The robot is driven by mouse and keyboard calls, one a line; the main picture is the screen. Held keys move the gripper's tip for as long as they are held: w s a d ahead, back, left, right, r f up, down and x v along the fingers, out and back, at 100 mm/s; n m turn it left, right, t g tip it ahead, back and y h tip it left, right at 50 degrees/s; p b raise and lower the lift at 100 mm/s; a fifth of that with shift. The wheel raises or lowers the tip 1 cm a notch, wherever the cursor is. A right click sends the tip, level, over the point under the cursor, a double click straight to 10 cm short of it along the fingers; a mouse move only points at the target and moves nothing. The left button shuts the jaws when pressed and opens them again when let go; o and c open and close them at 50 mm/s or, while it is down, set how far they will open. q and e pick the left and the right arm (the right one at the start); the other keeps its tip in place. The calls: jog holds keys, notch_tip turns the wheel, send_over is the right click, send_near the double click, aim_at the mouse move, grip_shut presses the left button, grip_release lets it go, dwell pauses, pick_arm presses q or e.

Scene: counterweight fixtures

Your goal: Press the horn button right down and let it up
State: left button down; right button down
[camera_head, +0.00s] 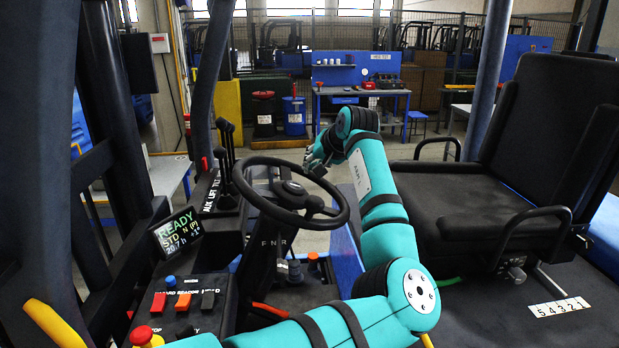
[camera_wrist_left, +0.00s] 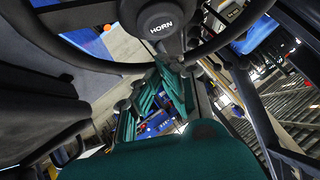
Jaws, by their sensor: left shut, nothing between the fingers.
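The horn button (camera_wrist_left: 160,22) is a round dark pad with white HORN lettering at the top of the left wrist view. It is the hub of the black steering wheel (camera_wrist_left: 108,65). In the head view the horn button (camera_head: 292,187) sits at the middle of the tilted steering wheel (camera_head: 248,194), and I cannot read its lettering there. My left gripper (camera_head: 316,163) is shut and empty, near the wheel's far right rim, to the right of and beyond the hub. It looks apart from the button. My right gripper is not in view.
Black levers (camera_head: 227,160) rise left of the wheel. A READY display (camera_head: 178,232) and a switch panel (camera_head: 180,300) lie at lower left. The black seat (camera_head: 470,205) is on the right.

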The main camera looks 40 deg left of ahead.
pick_arm(q)
jog(key=b+v, duration=0.2)
jog(key=v, duration=0.5)
jog(key=shift+s+a, duration=0.2)
jog(key=shift+s, duration=0.05)
jog(key=shift+s+a+r, duration=0.1)
jog(key=shift+s+a, duration=0.05)
